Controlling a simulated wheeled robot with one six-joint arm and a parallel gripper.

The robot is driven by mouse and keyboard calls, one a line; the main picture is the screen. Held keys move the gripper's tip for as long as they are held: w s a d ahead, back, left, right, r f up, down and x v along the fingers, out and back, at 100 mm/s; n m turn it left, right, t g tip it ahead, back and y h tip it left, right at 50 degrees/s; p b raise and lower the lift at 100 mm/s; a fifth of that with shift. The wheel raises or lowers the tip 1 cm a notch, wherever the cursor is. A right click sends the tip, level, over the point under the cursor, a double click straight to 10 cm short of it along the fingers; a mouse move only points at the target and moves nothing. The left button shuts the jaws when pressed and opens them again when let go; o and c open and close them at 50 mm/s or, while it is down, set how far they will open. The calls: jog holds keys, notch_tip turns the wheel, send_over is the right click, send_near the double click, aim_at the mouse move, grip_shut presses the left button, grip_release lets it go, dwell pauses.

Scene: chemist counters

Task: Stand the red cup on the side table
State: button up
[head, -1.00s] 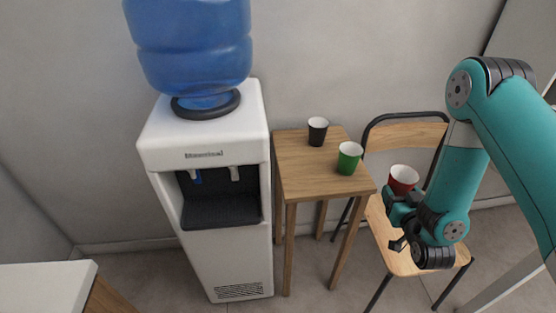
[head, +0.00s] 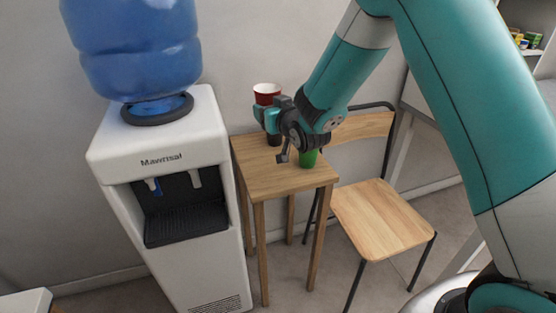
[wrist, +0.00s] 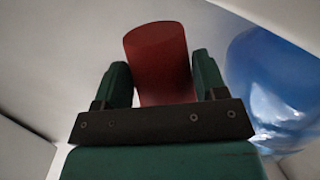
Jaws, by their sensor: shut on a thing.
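The red cup (head: 266,92) is upright between the fingers of my gripper (head: 267,110), over the back part of the side table (head: 262,175) in the head view. In the wrist view the red cup (wrist: 158,62) sits between the two green fingers of my gripper (wrist: 163,85), which is shut on it. The black cup (head: 273,138) stands on the side table, partly hidden behind my gripper. The green cup (head: 308,158) stands near the table's right edge, its upper part hidden by my gripper. Whether the red cup's base clears the black cup is hidden.
A white water dispenser (head: 165,150) with a blue bottle (head: 135,50) stands left of the table. A wooden chair (head: 380,215) with an empty seat is on the right. The front and left parts of the tabletop are bare.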

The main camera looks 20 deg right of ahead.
jog(key=shift+w+a+r, duration=0.15)
jog(key=shift+a+r, duration=0.2)
jog(key=shift+r, duration=0.25)
jog(key=shift+a+f, duration=0.1)
send_over(270, 175)
notch_tip(270, 175, down, 15)
jog(key=shift+a+r, duration=0.1)
jog(key=shift+a, duration=0.05)
jog(key=shift+f+b, duration=0.55)
jog(key=shift+f, duration=1.65)
jog(key=shift+f+b, duration=0.25)
jog(key=shift+b, duration=0.05)
jog(key=o, duration=1)
jog(key=shift+r, duration=0.1)
jog(key=shift+c, duration=0.2)
jog(key=shift+r+p, duration=0.2)
jog(key=shift+p, duration=0.1)
